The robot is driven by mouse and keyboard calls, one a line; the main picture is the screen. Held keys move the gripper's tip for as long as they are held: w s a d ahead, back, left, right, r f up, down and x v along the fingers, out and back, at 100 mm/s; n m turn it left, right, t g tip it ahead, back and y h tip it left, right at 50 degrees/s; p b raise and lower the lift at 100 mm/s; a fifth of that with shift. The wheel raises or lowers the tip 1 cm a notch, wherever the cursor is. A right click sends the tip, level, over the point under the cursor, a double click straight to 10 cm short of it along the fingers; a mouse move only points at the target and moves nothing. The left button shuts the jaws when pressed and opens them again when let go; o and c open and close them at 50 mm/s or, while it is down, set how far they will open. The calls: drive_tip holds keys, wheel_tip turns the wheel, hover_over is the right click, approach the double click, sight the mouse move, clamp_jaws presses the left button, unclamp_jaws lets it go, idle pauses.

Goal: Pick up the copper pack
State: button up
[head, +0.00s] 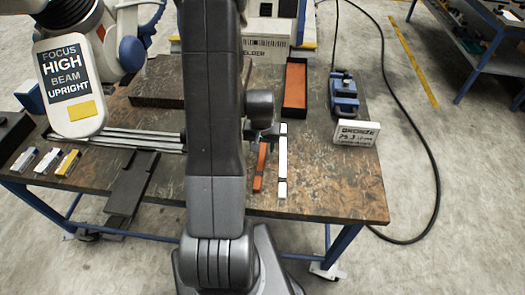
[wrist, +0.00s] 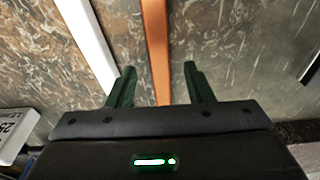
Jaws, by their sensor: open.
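The copper pack, a narrow orange-copper bar (head: 259,168), lies on the worktable beside a white bar (head: 282,160). My arm hides part of the area to its left. In the wrist view the copper pack (wrist: 155,40) runs down between the two green fingers of my gripper (wrist: 160,82). The gripper is open, with a gap on each side of the bar. The white bar (wrist: 88,40) passes outside the left finger. In the head view my gripper (head: 262,135) is over the far end of the copper pack. Its height above the table is hard to tell.
An orange-lined tray (head: 295,88) stands behind, with a blue vise (head: 344,92) and a white label block (head: 356,132) to its right. A magnifier-like head with a sign (head: 68,85) overhangs the left. Metal rods (head: 135,139) lie there. The table's front right is clear.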

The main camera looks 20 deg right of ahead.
drive_tip(key=shift+w+f, duration=0.15)
drive_tip(key=shift+f, duration=0.9)
clamp_jaws()
